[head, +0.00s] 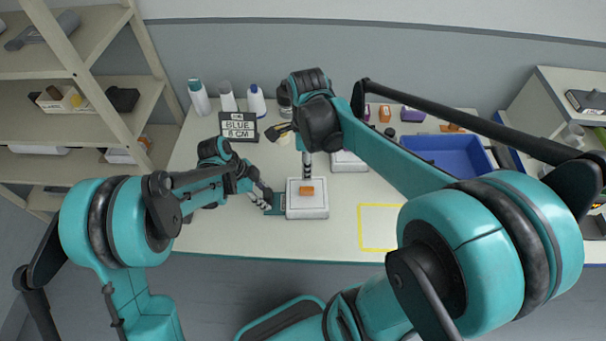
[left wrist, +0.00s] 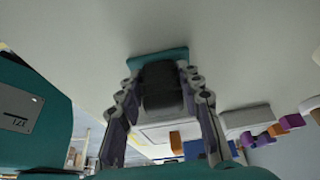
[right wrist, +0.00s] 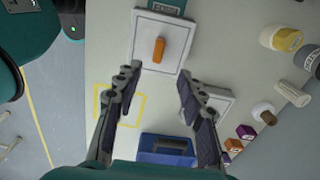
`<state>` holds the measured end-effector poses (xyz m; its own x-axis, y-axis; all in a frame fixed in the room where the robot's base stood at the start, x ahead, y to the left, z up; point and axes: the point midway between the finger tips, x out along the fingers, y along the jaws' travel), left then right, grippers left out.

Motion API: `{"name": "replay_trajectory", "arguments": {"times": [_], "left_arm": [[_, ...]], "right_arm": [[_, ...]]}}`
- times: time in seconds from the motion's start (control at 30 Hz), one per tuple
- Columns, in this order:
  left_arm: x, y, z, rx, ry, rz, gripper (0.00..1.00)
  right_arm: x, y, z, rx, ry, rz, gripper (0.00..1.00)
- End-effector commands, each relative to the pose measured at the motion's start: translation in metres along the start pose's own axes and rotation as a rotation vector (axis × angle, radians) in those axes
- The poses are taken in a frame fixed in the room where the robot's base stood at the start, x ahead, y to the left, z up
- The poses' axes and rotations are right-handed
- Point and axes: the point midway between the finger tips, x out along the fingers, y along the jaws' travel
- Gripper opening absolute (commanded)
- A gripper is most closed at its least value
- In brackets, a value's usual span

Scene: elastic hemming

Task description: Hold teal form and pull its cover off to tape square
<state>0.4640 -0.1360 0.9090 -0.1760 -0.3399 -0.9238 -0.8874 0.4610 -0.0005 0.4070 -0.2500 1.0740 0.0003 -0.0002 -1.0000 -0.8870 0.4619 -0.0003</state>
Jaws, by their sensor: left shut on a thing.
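The teal form (head: 275,203) lies on the table, its left end showing beside a white square cover (head: 307,211) with an orange handle (head: 306,190). My left gripper (head: 267,197) is shut on the form's exposed end; the left wrist view shows the teal edge (left wrist: 158,54) beyond the fingers. My right gripper (head: 307,172) is above the cover; in the right wrist view its fingers (right wrist: 158,76) are open and empty, with the orange handle (right wrist: 158,49) ahead, not between them. The yellow tape square (head: 360,228) is empty, right of the cover.
A second white block (head: 348,162) lies behind the cover. A blue tray (head: 447,151) stands at the back right. A sign (head: 238,127) reads "BLUE 6 CM", and several bottles (head: 227,96) stand at the back left. The table between cover and tape square is clear.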

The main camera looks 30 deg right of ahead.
Motion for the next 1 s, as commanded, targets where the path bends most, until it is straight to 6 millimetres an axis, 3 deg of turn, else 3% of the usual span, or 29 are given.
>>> {"name": "replay_trajectory", "arguments": {"times": [0.1, 0.23, 0.7, 1.0], "left_arm": [[0.001, 0.001, 0.000, 0.001, -0.001, 0.001, 0.00], [0.001, 0.001, 0.000, 0.001, -0.001, 0.001, 0.00], [0.001, 0.001, 0.000, 0.001, -0.001, 0.001, 0.00], [0.001, 0.000, 0.000, 0.001, -0.001, 0.001, 0.00]], "right_arm": [[-0.013, 0.002, -0.003, 0.001, 0.000, 0.000, 0.40], [-0.007, 0.002, -0.004, 0.000, 0.000, 0.000, 0.40], [0.079, 0.002, -0.003, 0.000, 0.000, -0.001, 0.40], [0.102, 0.002, -0.004, 0.000, 0.000, -0.001, 0.40]]}}
